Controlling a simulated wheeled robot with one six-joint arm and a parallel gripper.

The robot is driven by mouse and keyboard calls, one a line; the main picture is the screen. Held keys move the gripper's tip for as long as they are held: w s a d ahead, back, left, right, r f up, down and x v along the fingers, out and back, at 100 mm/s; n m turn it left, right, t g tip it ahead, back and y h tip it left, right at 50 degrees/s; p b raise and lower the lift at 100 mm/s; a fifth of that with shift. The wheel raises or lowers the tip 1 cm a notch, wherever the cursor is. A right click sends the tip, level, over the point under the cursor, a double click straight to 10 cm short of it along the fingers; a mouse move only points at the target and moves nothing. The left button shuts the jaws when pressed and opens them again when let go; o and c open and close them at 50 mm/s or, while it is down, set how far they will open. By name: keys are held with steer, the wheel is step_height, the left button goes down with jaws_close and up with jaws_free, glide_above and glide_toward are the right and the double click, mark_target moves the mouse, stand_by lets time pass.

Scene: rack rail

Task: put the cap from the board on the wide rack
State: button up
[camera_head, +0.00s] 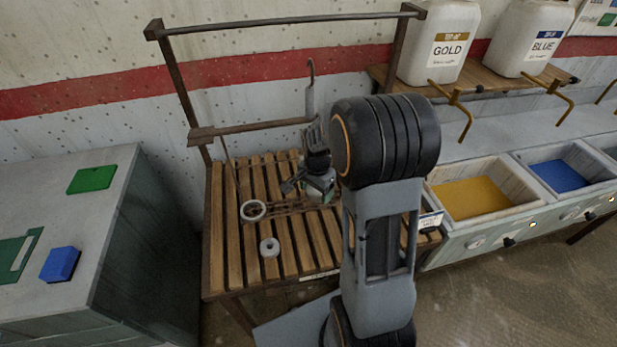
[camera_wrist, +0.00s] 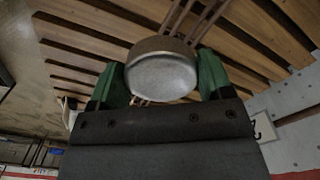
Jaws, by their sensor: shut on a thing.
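A round grey cap (camera_wrist: 162,74) sits between the two green fingers of my gripper (camera_wrist: 162,84) in the wrist view. The fingers are shut on its sides. In the head view my gripper (camera_head: 320,187) is over the back right part of a slatted wooden stand (camera_head: 233,260), and the cap is mostly hidden there. Thin dark rails (camera_head: 285,208) run across the slats near my gripper; they also show beyond the cap in the wrist view (camera_wrist: 190,18). I cannot tell whether the cap touches them. A pale ring (camera_head: 253,210) lies at their left end.
A second pale ring (camera_head: 269,247) lies on the front slats. A dark metal frame (camera_head: 177,75) with a crossbar rises behind the stand. A grey counter (camera_head: 130,185) with green and blue pieces is at left. Bins (camera_head: 475,197) and jugs (camera_head: 440,40) are at right.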

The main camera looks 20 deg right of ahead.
steer(key=shift+w+d+f+b, duration=0.15)
steer(key=shift+w+f+b, duration=0.3)
steer(key=shift+w+f, duration=0.3)
steer(key=shift+w+d+f+b, duration=0.1)
steer(key=shift+w+f+b, duration=0.4)
steer(key=shift+w, duration=0.35)
steer(key=shift+f+b, duration=0.55)
steer(key=shift+f, duration=0.3)
steer(key=shift+f, duration=0.3)
steer(key=shift+f+b, duration=1.1)
steer(key=shift+f, duration=0.15)
steer(key=o, duration=1)
steer(key=shift+c, duration=0.2)
